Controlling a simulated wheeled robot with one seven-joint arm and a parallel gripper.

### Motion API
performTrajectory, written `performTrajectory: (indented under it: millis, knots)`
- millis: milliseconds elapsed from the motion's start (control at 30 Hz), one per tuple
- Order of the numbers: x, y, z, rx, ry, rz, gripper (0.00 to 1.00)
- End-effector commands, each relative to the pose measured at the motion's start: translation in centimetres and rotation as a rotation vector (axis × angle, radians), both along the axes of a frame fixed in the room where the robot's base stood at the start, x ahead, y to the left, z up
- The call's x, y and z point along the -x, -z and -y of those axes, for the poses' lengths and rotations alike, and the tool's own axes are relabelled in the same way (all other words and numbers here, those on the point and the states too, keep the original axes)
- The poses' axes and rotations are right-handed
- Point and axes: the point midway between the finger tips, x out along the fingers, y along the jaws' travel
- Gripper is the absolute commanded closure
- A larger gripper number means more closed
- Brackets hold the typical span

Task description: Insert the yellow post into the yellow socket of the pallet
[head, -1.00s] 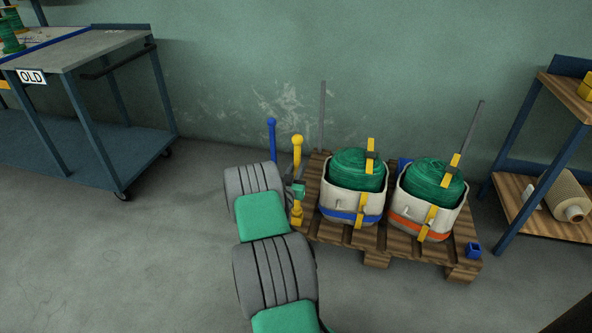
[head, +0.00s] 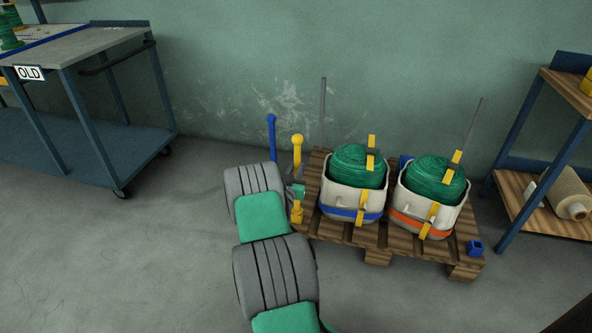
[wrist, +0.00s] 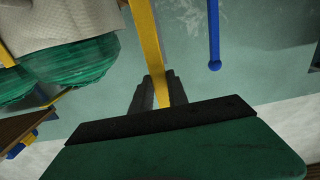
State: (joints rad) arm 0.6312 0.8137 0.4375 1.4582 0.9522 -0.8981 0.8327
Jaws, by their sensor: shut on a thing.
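The yellow post (head: 297,160) stands about upright at the pallet's left end, its round knob on top. My gripper (head: 298,190) is shut on it partway down the shaft. In the wrist view the post (wrist: 147,40) runs between the dark fingers of my gripper (wrist: 158,88). The yellow socket (head: 297,213) is at the left front corner of the pallet (head: 340,231), directly below my gripper. The post is in line above it in the head view. I cannot tell whether the lower end is inside the socket.
A blue post (head: 272,140) stands just left of the yellow one. Two white bags (head: 352,198) of green netting fill the pallet. A blue socket (head: 474,248) is at its right front corner. A cart (head: 100,160) stands left, a shelf (head: 540,205) right. Floor in front is clear.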

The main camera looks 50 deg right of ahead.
Motion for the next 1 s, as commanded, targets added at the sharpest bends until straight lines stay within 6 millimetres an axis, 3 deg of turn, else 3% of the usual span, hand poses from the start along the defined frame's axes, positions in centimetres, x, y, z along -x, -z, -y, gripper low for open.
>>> performTrajectory:
  millis: [300,333,600,867,1000]
  knots:
    - [0.0,0.1,0.0,0.001,0.0,0.0,1.0]
    - [0.0,0.1,0.0,0.001,0.0,0.0,0.78]
    - [0.0,0.1,0.0,0.001,0.0,0.0,0.56]
    - [0.1,0.2,-0.1,-0.001,0.0,-0.002,0.55]
    - [0.5,0.1,-1.6,-0.003,-0.002,-0.003,0.55]
